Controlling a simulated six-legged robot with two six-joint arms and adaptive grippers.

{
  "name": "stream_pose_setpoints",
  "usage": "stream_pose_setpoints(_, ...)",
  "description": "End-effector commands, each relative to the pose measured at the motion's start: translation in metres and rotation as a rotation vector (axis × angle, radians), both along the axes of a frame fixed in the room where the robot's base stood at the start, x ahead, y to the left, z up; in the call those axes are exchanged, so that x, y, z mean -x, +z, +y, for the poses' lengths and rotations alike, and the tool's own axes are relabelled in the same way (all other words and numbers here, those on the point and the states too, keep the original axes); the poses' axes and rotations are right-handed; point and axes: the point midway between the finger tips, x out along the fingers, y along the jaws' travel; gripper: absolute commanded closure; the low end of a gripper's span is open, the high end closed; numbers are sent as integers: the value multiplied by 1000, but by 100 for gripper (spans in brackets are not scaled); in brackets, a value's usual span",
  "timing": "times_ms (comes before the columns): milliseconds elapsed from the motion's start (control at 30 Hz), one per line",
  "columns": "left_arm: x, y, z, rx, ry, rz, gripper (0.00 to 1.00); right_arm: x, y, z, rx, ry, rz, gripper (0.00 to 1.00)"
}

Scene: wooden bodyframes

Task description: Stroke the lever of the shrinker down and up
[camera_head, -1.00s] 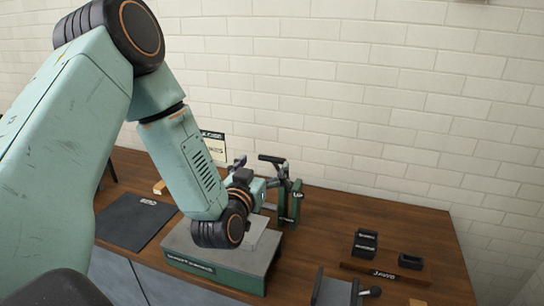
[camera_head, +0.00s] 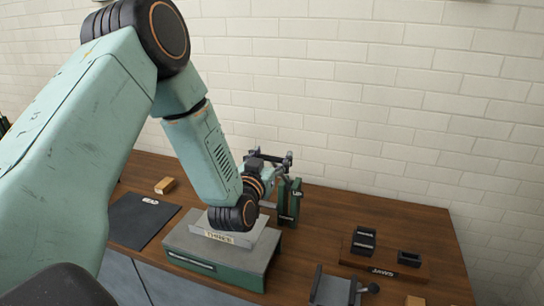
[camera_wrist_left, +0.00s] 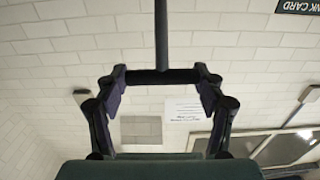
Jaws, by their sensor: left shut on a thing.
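The shrinker (camera_head: 289,205) is a green upright machine at the back of the wooden bench, by the white brick wall. Its lever shows in the left wrist view as a dark crossbar (camera_wrist_left: 165,76) with a thin shaft running to the top of the picture. My left gripper (camera_wrist_left: 160,78) is shut on this crossbar, one finger at each end. In the head view my left gripper (camera_head: 277,158) is at the top of the shrinker, small and partly merged with the dark lever, whose grip is mostly hidden. My right gripper is not in view.
A grey-topped green block (camera_head: 190,245) with a labelled grey sheet piece (camera_head: 240,238) stands under my left wrist. A dark mat (camera_head: 135,222) and small wooden block (camera_head: 165,185) lie left. Black jaws (camera_head: 363,242) on a wooden holder stand right.

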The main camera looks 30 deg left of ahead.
Motion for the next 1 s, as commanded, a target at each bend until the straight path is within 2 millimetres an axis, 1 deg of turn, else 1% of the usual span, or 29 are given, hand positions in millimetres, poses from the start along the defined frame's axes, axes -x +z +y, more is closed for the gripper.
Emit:
stream_pose_setpoints(33, 0, 1, -3, -2, -9, 0, 43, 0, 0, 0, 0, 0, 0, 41)
stream_pose_setpoints(67, 0, 1, -3, -2, -10, 0, 45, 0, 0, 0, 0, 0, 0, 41)
stream_pose_setpoints(600, 0, 0, -2, -2, -9, 1, 91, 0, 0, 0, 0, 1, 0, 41)
stream_pose_setpoints(833, -1, -2, -2, -3, -9, -4, 92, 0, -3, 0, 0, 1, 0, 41)
stream_pose_setpoints(1000, -2, -7, -2, -8, -8, -23, 92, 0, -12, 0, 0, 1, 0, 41)
